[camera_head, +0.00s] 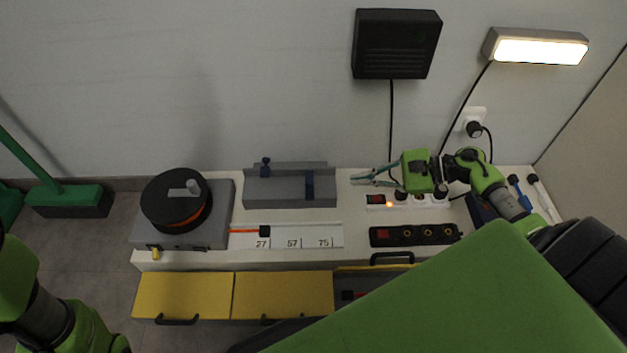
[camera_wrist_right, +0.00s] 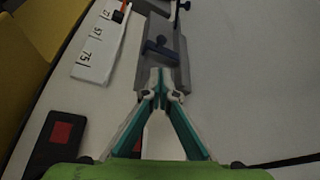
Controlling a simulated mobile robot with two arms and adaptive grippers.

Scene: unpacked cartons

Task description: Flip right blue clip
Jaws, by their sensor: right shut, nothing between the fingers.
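A grey fixture (camera_head: 283,189) stands on the white table and bears two dark blue clips. The right blue clip (camera_head: 310,185) hangs down over the fixture's front near its right end. The left clip (camera_head: 265,167) stands up at the back edge. My right gripper (camera_head: 354,180) is shut and empty, to the right of the fixture and pointing left at it. In the right wrist view, the shut fingertips (camera_wrist_right: 158,76) overlap the near end of the fixture (camera_wrist_right: 171,66), just short of the right clip (camera_wrist_right: 159,49); contact is unclear. My left arm shows at lower left, its gripper out of view.
A cable reel (camera_head: 176,201) stands left of the fixture. A numbered ruler strip (camera_head: 290,241) lies in front. Yellow drawers (camera_head: 283,294) are below the tabletop.

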